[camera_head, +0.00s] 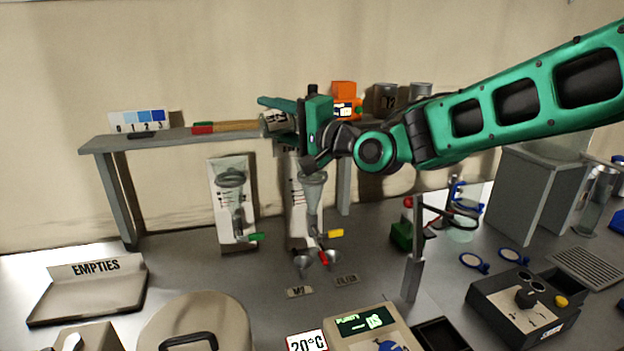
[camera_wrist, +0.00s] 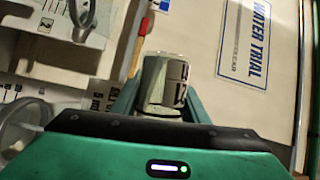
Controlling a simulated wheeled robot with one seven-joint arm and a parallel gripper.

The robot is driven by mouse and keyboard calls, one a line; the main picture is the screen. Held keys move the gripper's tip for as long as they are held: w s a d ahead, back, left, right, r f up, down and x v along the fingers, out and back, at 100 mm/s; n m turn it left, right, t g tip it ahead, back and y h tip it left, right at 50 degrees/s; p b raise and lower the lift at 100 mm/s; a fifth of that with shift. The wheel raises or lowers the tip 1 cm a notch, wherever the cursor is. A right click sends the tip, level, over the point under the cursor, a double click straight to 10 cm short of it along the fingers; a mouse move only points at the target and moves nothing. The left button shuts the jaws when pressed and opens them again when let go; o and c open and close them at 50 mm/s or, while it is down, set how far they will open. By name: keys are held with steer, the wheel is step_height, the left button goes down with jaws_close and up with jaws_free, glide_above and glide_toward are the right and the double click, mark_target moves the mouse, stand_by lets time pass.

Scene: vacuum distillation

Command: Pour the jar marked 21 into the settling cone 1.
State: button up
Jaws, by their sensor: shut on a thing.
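My gripper (camera_head: 283,115) is shut on a small jar (camera_head: 273,123), above the front of the shelf. The jar looks tipped on its side in the head view, its mouth end hard to make out. In the wrist view the jar (camera_wrist: 166,84) sits between the fingers, its dark label digits turned and partly hidden. Two settling cones stand on white graduated panels: a left cone (camera_head: 231,180) and a right cone (camera_head: 313,190). My gripper is above and slightly left of the right cone. I cannot read which cone is number 1.
A grey shelf (camera_head: 110,145) carries a blue colour card (camera_head: 137,120), an orange device (camera_head: 345,95) and a grey jar marked 12 (camera_head: 387,98). An EMPTIES tray (camera_head: 85,290) lies front left. A metal post (camera_head: 413,262) stands right of the cones.

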steer(key=shift+w+d+r+m+t+p, duration=0.1)
steer(key=shift+r+m+t+p, duration=0.25)
steer(key=shift+m, duration=0.35)
stand_by(0.8)
